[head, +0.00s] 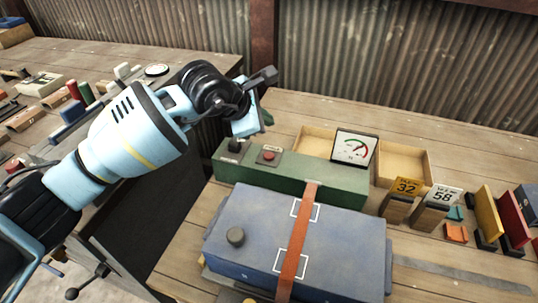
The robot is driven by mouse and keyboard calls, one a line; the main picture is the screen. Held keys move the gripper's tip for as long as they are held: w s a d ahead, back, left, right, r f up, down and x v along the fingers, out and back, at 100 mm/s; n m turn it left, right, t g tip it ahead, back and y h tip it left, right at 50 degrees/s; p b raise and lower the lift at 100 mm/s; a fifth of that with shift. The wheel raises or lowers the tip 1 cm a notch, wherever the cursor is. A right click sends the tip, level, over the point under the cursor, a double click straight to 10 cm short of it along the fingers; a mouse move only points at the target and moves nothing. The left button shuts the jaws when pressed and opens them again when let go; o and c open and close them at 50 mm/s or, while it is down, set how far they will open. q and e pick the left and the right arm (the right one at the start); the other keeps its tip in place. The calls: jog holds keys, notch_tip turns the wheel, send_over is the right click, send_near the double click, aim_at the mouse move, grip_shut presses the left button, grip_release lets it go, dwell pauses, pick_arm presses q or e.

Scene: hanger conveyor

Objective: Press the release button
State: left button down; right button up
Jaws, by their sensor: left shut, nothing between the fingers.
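A red button (269,155) sits on a small grey plate on top of the long green box (325,188). A dark knob (235,146) stands to its left on the same box. I cannot read any label that marks the release button. My left arm reaches in from the left, and my left gripper (262,116) is above and behind the left end of the green box, apart from the red button. It is shut and empty; its fingertips are partly hidden by the wrist. My right gripper is out of view.
A blue case (345,250) with an orange strap (298,240) lies in front of the green box. A gauge (354,149), wooden trays (404,162) and number cards 32 (407,187) and 58 (443,196) stand behind and right. A corrugated wall closes the back.

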pick_arm(q)
jog(key=b, duration=0.3)
send_over(265, 157)
notch_tip(265, 157, down, 6)
jog(key=shift+f, duration=0.25)
jog(key=shift+f+b, duration=0.45)
jog(key=shift+f, duration=0.25)
jog(key=shift+f, duration=0.15)
dwell(1.1)
jog(key=shift+f, duration=0.25)
jog(key=shift+f+b, duration=0.4)
jog(key=shift+f, duration=0.15)
dwell(0.8)
jog(key=shift+r, duration=0.15)
jog(key=shift+r+p, duration=0.55)
jog(key=shift+r, duration=0.25)
